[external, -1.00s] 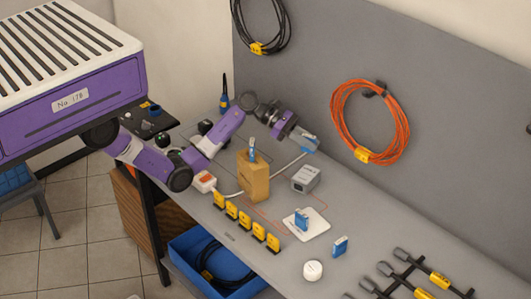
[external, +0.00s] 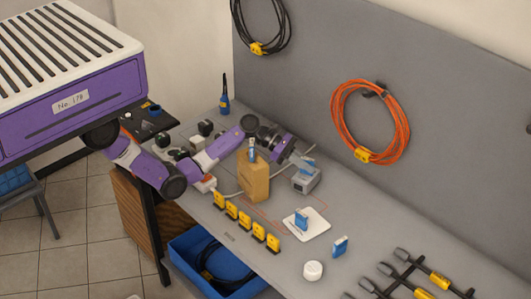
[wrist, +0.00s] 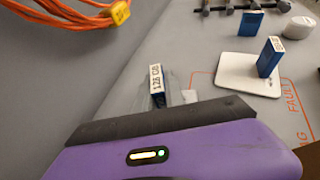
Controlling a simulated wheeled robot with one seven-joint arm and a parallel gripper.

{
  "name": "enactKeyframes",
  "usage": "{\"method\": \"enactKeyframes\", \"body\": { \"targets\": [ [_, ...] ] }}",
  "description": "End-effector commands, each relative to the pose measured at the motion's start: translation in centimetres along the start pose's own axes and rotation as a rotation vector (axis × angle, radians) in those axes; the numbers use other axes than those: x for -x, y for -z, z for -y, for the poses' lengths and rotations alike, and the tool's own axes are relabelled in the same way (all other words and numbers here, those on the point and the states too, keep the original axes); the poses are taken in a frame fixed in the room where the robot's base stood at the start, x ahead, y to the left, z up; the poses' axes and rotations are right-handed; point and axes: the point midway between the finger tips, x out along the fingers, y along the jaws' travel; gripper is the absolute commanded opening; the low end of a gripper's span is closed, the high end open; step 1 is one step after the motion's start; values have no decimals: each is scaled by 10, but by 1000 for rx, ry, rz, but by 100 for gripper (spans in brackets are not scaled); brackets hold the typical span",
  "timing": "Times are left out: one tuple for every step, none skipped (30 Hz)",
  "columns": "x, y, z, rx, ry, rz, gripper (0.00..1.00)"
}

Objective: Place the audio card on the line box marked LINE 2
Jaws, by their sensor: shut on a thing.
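My gripper (external: 302,161) is shut on a blue card (wrist: 157,88) with a white printed end label, seen end-on between the fingers in the wrist view. In the external view the held card (external: 308,168) is at the top of a grey box (external: 304,182) on the bench. I cannot tell whether the card touches the box or is just above it. No LINE 2 marking is readable, and my gripper hides most of the box in the wrist view.
A tan block (external: 254,182) with a blue-and-white piece on top stands left of the box. A white pad (external: 318,228) bears another blue card (wrist: 269,57). A further blue card (external: 340,246) and a white round piece (external: 313,270) stand nearby. Yellow-tagged pieces (external: 245,220) line the front edge.

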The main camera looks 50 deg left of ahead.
Motion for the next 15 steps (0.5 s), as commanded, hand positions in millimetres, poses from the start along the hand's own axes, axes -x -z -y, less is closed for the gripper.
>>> {"method": "enactKeyframes", "body": {
  "targets": [
    [0, 0, 0, 0, 0, 0, 0],
    [0, 1, 0, 1, 0, 0, 0],
    [-1, 2, 0, 1, 0, 0, 0],
    [-1, 2, 0, 1, 0, 0, 20],
    [-1, 2, 0, 1, 0, 0, 26],
    [-1, 2, 0, 1, 0, 0, 34],
    [-1, 2, 0, 1, 0, 0, 36],
    [-1, 2, 0, 1, 0, 0, 36],
    [-1, 2, 0, 1, 0, 0, 36],
    [-1, 2, 0, 1, 0, 0, 36],
    [-1, 2, 0, 0, 0, 0, 36],
    [-1, 2, 0, 0, 0, 0, 36],
    [-1, 2, 0, 0, 0, 0, 36],
    [-1, 2, 0, 0, 0, 0, 36],
    [-1, 1, 0, 0, 0, 0, 36]
  ]
}}
